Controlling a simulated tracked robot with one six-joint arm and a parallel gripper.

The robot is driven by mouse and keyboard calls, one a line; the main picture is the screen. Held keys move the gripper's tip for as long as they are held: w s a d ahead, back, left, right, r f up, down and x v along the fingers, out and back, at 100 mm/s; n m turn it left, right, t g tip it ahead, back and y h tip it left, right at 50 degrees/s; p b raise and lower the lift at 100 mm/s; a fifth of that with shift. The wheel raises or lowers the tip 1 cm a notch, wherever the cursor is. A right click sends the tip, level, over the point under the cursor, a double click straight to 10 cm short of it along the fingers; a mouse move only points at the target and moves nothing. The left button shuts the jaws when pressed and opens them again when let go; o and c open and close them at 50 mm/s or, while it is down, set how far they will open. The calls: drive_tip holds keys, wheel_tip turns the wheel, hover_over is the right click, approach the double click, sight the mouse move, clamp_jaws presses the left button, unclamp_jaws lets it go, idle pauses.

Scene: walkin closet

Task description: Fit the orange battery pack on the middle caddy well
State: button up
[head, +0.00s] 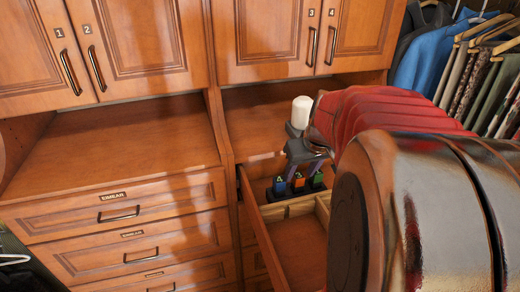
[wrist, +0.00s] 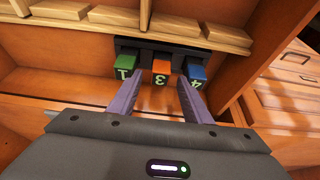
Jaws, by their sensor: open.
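The orange battery pack (wrist: 161,71), marked 3, stands in the middle of the dark caddy (wrist: 178,48), between a green pack (wrist: 126,76) marked 1 and a blue pack (wrist: 195,72) marked 4. The orange pack (head: 299,183) also shows in the head view, inside the open drawer. I cannot tell if it is fully down in its well. My gripper (wrist: 160,80) is open, its two purple fingers to either side of the orange pack with visible gaps. In the head view my gripper (head: 303,172) reaches down over the caddy.
The open drawer (head: 262,232) has wooden dividers (head: 300,208), and its front part looks empty. Its side walls stand close to the caddy. Closed drawers (head: 120,213) lie to the left, cabinet doors (head: 135,40) above. Hanging clothes (head: 425,60) are at right.

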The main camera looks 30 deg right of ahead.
drive_tip(key=v, duration=1.3)
drive_tip(key=shift+s, duration=0.15)
drive_tip(key=shift+a, duration=0.2)
drive_tip(key=s+a+f+n, duration=0.1)
drive_tip(key=a+f, duration=0.2)
drive_tip(key=a, duration=0.5)
drive_tip(key=s+a+f+n+t, duration=0.1)
drive_tip(key=s+a+f, duration=0.1)
drive_tip(key=a, duration=0.7)
drive_tip(key=s+a+f+n+y, duration=0.1)
drive_tip(key=a+f, duration=0.2)
drive_tip(key=a, duration=0.5)
drive_tip(key=shift+s+a+f, duration=0.2)
drive_tip(key=shift+s+f, duration=0.05)
drive_tip(key=shift+f, duration=0.15)
drive_tip(key=shift+c, duration=0.6)
